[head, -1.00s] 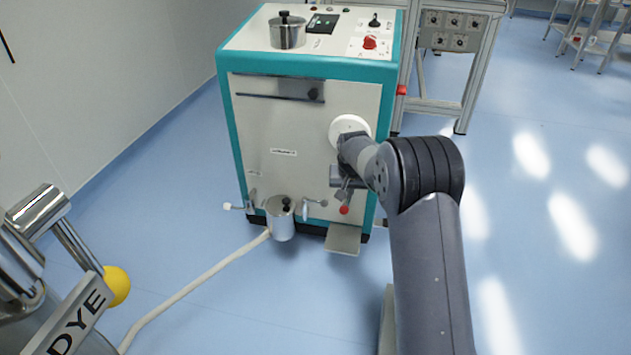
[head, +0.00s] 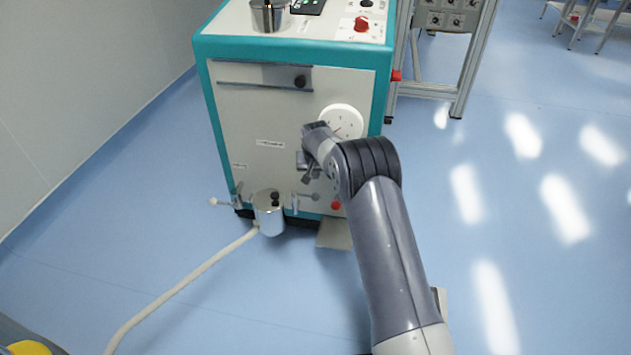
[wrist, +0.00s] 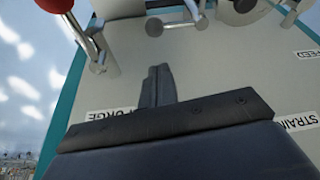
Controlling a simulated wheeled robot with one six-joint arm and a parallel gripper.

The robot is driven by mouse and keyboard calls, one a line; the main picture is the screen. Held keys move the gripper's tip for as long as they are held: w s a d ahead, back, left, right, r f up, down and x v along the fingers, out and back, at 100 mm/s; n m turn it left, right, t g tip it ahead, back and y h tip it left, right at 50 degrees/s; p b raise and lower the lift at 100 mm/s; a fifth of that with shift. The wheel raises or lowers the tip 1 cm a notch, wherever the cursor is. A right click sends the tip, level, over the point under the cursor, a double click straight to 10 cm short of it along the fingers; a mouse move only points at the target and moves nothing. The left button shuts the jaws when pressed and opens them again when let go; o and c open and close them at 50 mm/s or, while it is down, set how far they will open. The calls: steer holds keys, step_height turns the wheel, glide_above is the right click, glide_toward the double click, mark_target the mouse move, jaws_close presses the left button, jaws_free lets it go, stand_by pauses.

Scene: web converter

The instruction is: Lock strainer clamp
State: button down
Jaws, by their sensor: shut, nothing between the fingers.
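The strainer appears to be the metal pot (head: 268,216) with a black knob, low on the front of the teal and cream machine (head: 300,112). A metal lever (head: 305,197) sticks out just right of it, and another valve lever (head: 222,201) is on its left. I cannot tell which part is the clamp. My gripper (head: 308,172) is above and right of the pot, in front of the panel. In the wrist view my gripper (wrist: 158,86) is shut and empty, between a partly hidden label and a grey-knobbed lever (wrist: 175,28). A "STRAIN…" label (wrist: 298,122) is at the right.
A red-knobbed lever (wrist: 56,5) is near the fingers, at the wrist view's top left. A white dial (head: 341,120) is on the panel above my arm. A pale hose (head: 185,285) runs from the pot across the floor. Open floor (head: 540,270) lies right.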

mark_target(315, 194)
steer(key=b+x, duration=0.3)
steer(key=x, duration=0.6)
steer(key=shift+s+f+m, duration=0.1)
steer(key=shift+s+m, duration=0.35)
steer(key=shift+m, duration=0.25)
steer(key=shift+s+a+m+h, duration=0.1)
steer(key=shift+s+m+h, duration=0.55)
steer(key=shift+m, duration=0.35)
steer(key=s+a+m+g+h+b, duration=0.2)
steer(key=s+a+m, duration=0.4)
steer(key=m, duration=0.4)
steer(key=shift+a+g, duration=0.3)
steer(key=shift+a, duration=0.05)
steer(key=shift+a+h, duration=0.15)
steer(key=shift+h, duration=0.1)
steer(key=p+v, duration=0.3)
steer(key=v, duration=0.7)
steer(key=shift+r+p, duration=0.4)
